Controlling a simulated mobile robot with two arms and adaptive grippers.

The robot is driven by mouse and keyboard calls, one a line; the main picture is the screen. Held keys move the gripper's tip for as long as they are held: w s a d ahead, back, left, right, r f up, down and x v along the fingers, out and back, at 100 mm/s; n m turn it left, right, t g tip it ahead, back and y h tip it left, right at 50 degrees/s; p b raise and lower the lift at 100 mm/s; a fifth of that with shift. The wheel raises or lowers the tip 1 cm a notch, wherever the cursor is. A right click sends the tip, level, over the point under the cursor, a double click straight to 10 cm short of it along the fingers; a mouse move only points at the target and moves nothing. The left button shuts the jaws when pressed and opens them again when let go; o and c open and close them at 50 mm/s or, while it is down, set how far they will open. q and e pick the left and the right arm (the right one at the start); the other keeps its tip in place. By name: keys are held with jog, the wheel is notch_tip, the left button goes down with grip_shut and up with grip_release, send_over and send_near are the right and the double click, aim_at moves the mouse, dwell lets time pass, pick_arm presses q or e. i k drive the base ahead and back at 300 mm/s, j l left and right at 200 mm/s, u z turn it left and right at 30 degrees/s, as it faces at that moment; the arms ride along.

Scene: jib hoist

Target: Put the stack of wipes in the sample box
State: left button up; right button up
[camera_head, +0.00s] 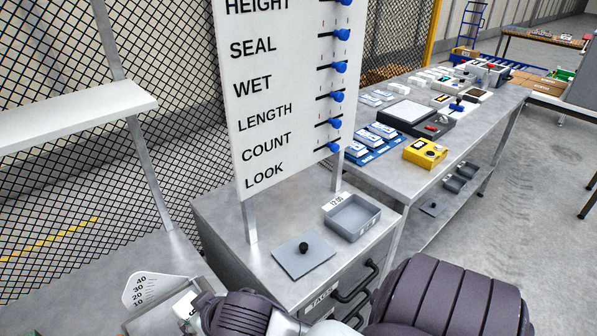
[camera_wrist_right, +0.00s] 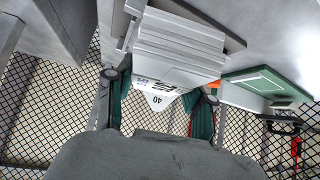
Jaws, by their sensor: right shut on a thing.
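The stack of wipes (camera_wrist_right: 178,48) is a white, layered block in the right wrist view. My right gripper (camera_wrist_right: 162,88) has a teal finger on each side of it and is shut on it. In the head view only a small white part of the stack (camera_head: 184,304) shows, at the bottom left beside my arm, next to a white scale plate (camera_head: 150,288). The sample box (camera_head: 352,216) appears to be the open grey tray marked 12:00 on the cabinet. It looks empty. A flat grey lid (camera_head: 303,256) with a black knob lies beside it. My left gripper is not in view.
A long bench (camera_head: 385,180) to the right holds blue trays, a yellow device (camera_head: 425,153) and a dark scale (camera_head: 412,117). A white shelf (camera_head: 75,115) juts in at left. Wire mesh fencing stands behind.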

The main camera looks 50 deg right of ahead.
aim_at(352, 221)
jog(key=k+l+u, duration=0.15)
jog(key=l, duration=0.4)
jog(key=k+l+u, duration=0.1)
jog(key=k+l, duration=0.25)
jog(key=l, duration=0.15)
jog(key=k+l+u, duration=0.15)
jog(key=k+l, duration=0.15)
jog(key=l, duration=0.2)
jog(key=k+l+u, duration=0.1)
jog(key=k+l, duration=0.25)
jog(key=l, duration=0.15)
jog(key=l+u, duration=0.1)
jog(key=l, duration=0.6)
jog(key=k+l+u, duration=0.15)
jog(key=l, duration=0.5)
jog(key=i, duration=0.05)
